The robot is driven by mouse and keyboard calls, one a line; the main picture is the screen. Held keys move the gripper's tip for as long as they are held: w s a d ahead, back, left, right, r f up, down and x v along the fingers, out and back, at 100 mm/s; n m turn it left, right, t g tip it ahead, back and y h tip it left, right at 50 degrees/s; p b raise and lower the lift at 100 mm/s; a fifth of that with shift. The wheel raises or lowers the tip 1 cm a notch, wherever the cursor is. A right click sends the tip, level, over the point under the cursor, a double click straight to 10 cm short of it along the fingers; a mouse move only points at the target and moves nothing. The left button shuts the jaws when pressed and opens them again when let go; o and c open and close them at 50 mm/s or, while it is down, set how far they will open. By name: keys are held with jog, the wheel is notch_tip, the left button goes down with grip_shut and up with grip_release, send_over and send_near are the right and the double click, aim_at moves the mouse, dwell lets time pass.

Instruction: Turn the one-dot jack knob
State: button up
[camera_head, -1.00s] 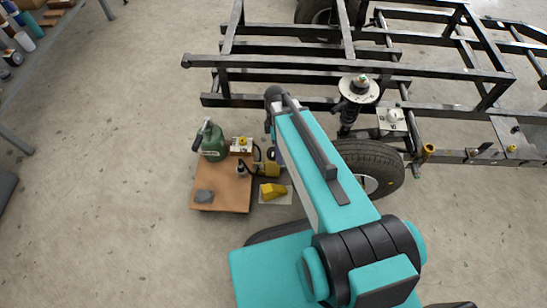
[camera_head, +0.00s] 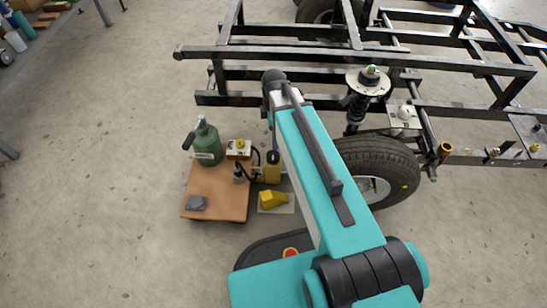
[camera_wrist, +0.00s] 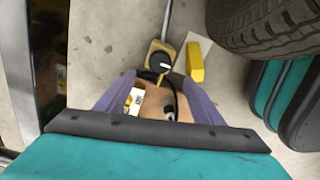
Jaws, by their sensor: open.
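In the wrist view, a yellow jack base with a round black knob (camera_wrist: 159,62) lies on the floor just beyond my gripper (camera_wrist: 156,77). A pale mark shows on the knob, but I cannot make out any dots. In the head view, the yellow jack (camera_head: 271,174) stands beside the brown cart, partly hidden by my arm. My gripper's two purple fingers are apart, with nothing held between them. A white box with a yellow knob (camera_head: 239,148) stands on the cart; it also shows between the fingers in the wrist view (camera_wrist: 134,101).
The brown cart (camera_head: 226,195) carries a green bottle (camera_head: 207,146) and a grey block (camera_head: 197,203). A yellow wedge (camera_head: 271,199) lies beside it.

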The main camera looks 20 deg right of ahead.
aim_at(274, 154)
dwell(0.3)
notch_tip(274, 154, down, 14)
jog(key=b, duration=0.6)
jog(key=shift+r, duration=0.1)
dwell(0.3)
jog(key=c, duration=1.1)
jog(key=shift+o, duration=0.2)
jog(key=shift+r+m+p, duration=0.15)
jog(key=shift+m+p, duration=0.15)
jog(key=shift+p, duration=0.35)
